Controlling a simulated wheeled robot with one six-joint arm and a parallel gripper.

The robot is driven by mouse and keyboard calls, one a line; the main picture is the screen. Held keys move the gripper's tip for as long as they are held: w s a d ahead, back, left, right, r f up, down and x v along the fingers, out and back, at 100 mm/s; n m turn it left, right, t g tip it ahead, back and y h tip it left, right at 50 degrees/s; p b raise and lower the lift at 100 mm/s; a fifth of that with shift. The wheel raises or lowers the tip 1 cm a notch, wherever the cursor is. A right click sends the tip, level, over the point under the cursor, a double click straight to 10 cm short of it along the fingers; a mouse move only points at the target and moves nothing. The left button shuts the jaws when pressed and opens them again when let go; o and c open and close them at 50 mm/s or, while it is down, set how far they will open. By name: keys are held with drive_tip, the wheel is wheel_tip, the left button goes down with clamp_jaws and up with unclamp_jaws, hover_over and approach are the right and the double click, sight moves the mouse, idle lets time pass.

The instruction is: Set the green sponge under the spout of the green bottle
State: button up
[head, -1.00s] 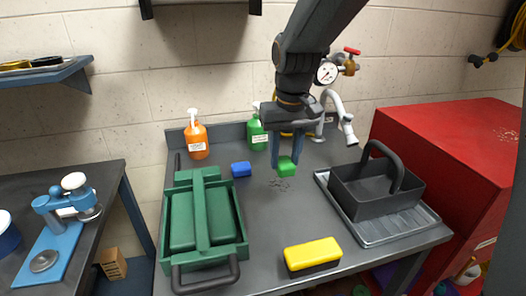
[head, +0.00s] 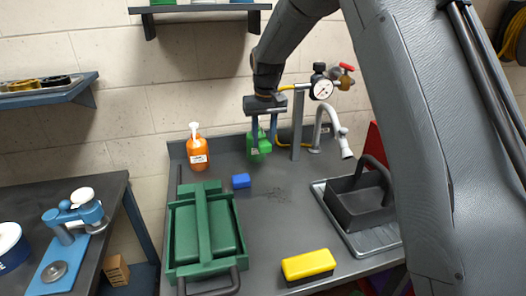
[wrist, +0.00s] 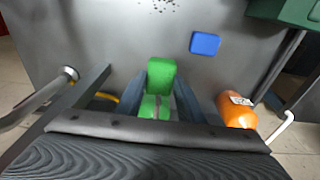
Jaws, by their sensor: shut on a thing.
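The green sponge (wrist: 161,73) is between my gripper's fingertips in the wrist view. In the head view my gripper (head: 264,140) points down at the back of the workbench, with the sponge (head: 265,147) low at its fingers. The green bottle (head: 253,151) is right there, largely covered by my gripper and the sponge, with part of its pale label showing. More green shows just below the sponge in the wrist view. Its spout is not clear, so I cannot tell whether the sponge is under it or touching the bottle.
An orange pump bottle (head: 197,150) stands to the left. A small blue block (head: 241,181) lies in front. A grey post with a gauge (head: 321,88) and a white-tipped tap (head: 345,148) stand close right. A green toolbox (head: 172,243), yellow-topped block (head: 307,262) and dark caddy (head: 345,208) are nearer.

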sight(263, 141)
drive_tip(key=shift+w+f+p, duration=0.2)
drive_tip(key=shift+f+p, duration=0.15)
drive_tip(key=shift+f, duration=0.4)
drive_tip(key=shift+w+f+p, duration=0.15)
drive_tip(key=shift+f+p, duration=0.15)
drive_tip(key=shift+f, duration=0.45)
wheel_tip(263, 141, down, 3)
drive_tip(key=shift+s+f+p, duration=0.1)
drive_tip(key=shift+f+p, duration=0.05)
drive_tip(key=shift+p, duration=0.65)
drive_tip(key=shift+w+a+f+p, duration=0.1)
drive_tip(key=shift+w+f+p, duration=0.15)
drive_tip(key=shift+p, duration=0.1)
drive_tip(key=shift+f, duration=0.1)
drive_tip(key=shift+f, duration=0.2)
drive_tip(key=shift+f+b, duration=0.3)
drive_tip(key=shift+f, duration=0.15)
drive_tip(key=o, duration=1)
